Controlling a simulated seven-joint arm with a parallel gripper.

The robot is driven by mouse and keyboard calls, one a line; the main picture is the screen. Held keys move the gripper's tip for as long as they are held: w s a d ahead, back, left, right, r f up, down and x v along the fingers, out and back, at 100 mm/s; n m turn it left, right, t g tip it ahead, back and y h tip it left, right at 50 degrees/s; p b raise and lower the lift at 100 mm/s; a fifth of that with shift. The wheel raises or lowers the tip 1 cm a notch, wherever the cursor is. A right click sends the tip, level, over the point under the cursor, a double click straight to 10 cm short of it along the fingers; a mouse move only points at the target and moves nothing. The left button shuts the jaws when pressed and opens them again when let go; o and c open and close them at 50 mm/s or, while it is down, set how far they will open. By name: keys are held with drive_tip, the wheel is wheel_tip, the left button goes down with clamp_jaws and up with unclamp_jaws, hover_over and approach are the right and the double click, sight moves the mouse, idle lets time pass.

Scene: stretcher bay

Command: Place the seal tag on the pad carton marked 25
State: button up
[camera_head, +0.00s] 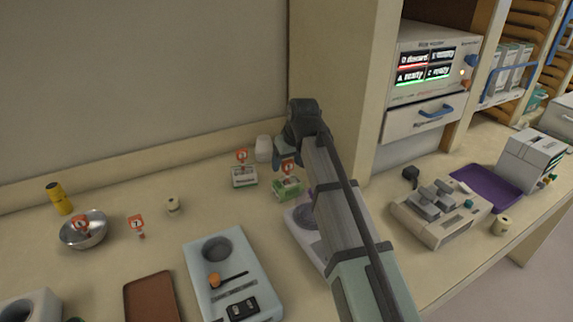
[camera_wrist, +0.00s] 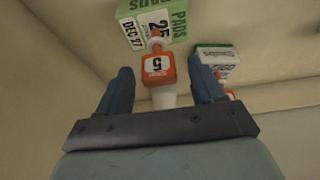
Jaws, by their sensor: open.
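The green pad carton marked 25 (camera_wrist: 150,22) shows at the top of the wrist view, with PADS and DEC 27 on its faces. In the head view a green-and-white carton (camera_head: 287,189) stands just below my gripper (camera_head: 288,156). An orange tag marked 5 (camera_wrist: 157,70) appears between the fingertips of my open gripper (camera_wrist: 160,67) in the wrist view, close to the carton. I cannot tell whether it touches the carton. A white piece (camera_wrist: 163,97) lies below the tag between the fingers. My arm hides part of the counter.
A white-and-green box (camera_head: 244,178) with an orange tag stands left of the carton. A pale blue tray (camera_head: 200,275), a brown tray (camera_head: 150,298) and a metal bowl (camera_head: 70,238) lie to the left. A wall panel (camera_head: 338,100) rises close behind my gripper.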

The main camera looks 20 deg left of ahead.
drive_tip(key=v, duration=1)
drive_tip(key=shift+r, duration=0.2)
